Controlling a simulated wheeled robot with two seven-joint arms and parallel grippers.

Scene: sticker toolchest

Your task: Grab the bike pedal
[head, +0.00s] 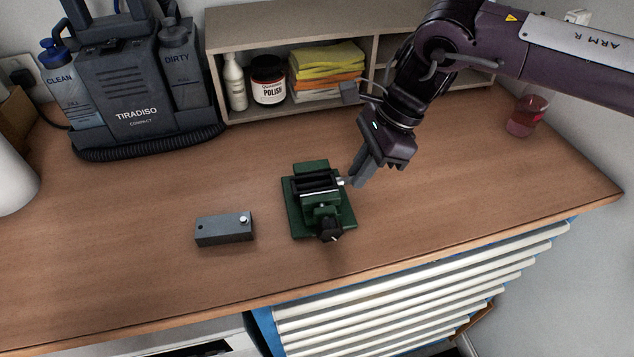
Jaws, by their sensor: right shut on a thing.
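The bike pedal (315,183) is a black body lying across the top of the green vise (300,222), with a short silver spindle pointing right. The vise stands on the wooden bench near its middle. My right gripper (355,181) reaches down from the upper right. Its fingers are shut on the spindle end at the right side of the vise, and they partly hide it. The pedal still sits in the vise; whether the jaws grip it is too small to tell. My left gripper is not in view.
A grey block (224,230) with a silver knob lies left of the vise. A cleaning machine (135,90) stands at back left. A shelf (225,50) behind holds a white bottle, a polish jar and folded cloths. A red jar (526,115) stands at right. Bench right of the vise is clear.

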